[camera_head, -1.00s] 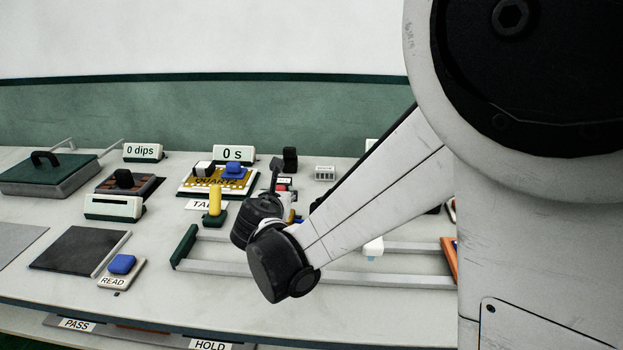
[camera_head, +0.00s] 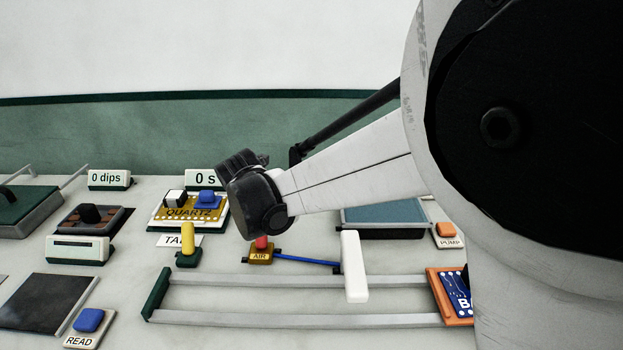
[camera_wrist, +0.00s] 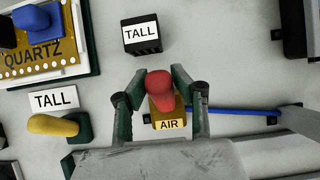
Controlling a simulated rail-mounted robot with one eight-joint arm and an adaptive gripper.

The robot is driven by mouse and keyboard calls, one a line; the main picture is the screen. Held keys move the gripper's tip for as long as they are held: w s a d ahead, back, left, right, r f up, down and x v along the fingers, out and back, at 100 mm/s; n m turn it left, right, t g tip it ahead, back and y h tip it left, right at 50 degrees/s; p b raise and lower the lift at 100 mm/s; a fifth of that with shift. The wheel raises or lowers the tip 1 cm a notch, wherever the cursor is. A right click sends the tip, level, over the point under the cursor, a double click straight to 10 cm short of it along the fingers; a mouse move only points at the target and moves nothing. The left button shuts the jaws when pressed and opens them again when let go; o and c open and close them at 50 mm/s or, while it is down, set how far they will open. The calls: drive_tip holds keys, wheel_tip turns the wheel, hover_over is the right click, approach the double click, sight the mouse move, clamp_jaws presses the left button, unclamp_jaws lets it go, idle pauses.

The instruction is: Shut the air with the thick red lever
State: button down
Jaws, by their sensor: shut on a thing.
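The thick red lever (camera_wrist: 161,88) stands on a yellow base labelled AIR (camera_wrist: 169,125). In the wrist view my gripper (camera_wrist: 161,95) has one finger on each side of the lever and is shut on it. In the head view the lever's lower part (camera_head: 262,243) shows just under my wrist, above the AIR base (camera_head: 260,256). The fingers are hidden there behind the wrist. A blue hose (camera_head: 308,261) runs right from the base, and it also shows in the wrist view (camera_wrist: 235,111).
A yellow lever (camera_head: 188,240) on a green base stands left of the AIR base. A black block labelled TALL (camera_wrist: 142,36) stands close behind. The QUARTZ board (camera_head: 190,211) is at the back left. A white upright plate (camera_head: 354,266) and rails (camera_head: 300,281) lie to the right and in front.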

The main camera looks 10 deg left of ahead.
idle(0.3)
drive_tip(key=c, duration=1.4)
unclamp_jaws()
drive_tip(key=shift+c, duration=0.2)
